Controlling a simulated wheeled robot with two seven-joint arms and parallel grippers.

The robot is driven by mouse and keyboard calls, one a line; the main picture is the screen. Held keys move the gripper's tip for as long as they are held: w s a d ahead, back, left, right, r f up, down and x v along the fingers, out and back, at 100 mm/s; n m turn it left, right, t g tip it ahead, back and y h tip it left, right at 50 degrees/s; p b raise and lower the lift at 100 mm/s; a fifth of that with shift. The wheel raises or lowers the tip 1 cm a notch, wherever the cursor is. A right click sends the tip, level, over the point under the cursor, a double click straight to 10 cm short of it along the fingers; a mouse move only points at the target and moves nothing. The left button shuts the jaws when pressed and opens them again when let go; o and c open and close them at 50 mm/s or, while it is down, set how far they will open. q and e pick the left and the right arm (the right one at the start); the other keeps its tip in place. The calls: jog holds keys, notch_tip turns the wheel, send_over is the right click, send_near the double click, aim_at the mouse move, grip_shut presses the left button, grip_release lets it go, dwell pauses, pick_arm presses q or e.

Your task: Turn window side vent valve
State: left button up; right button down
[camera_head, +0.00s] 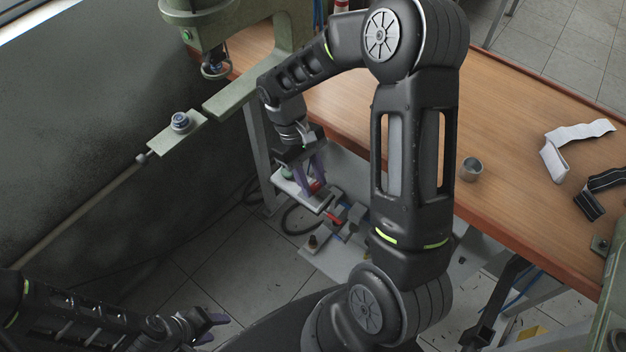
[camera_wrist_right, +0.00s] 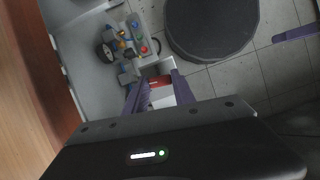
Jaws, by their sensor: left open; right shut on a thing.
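My right gripper (camera_head: 314,182) reaches down beside the bench with its purple fingers around a red valve part (camera_head: 316,186) on a pale bracket (camera_head: 296,190). In the right wrist view, the right gripper (camera_wrist_right: 158,92) has a red and white part (camera_wrist_right: 157,88) between its fingers. The fingers hide much of it, so I cannot tell which way its handle points. My left gripper (camera_head: 213,328) is open and empty at the lower left, away from the valves.
A wooden bench (camera_head: 500,180) lies to the right, with a metal cup (camera_head: 470,168) and straps on it. A green press (camera_head: 250,40) stands at the back. A black hose (camera_head: 290,222) curves beside the valves. Tiled floor (camera_head: 210,260) is open at the left.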

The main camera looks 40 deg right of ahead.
jog(key=shift+n+h, duration=0.3)
jog(key=shift+n, duration=0.6)
jog(key=c, duration=1)
grip_release()
jog(key=shift+c, duration=0.2)
jog(key=b+v, duration=0.1)
jog(key=v, duration=0.7)
jog(key=shift+a+f, duration=0.1)
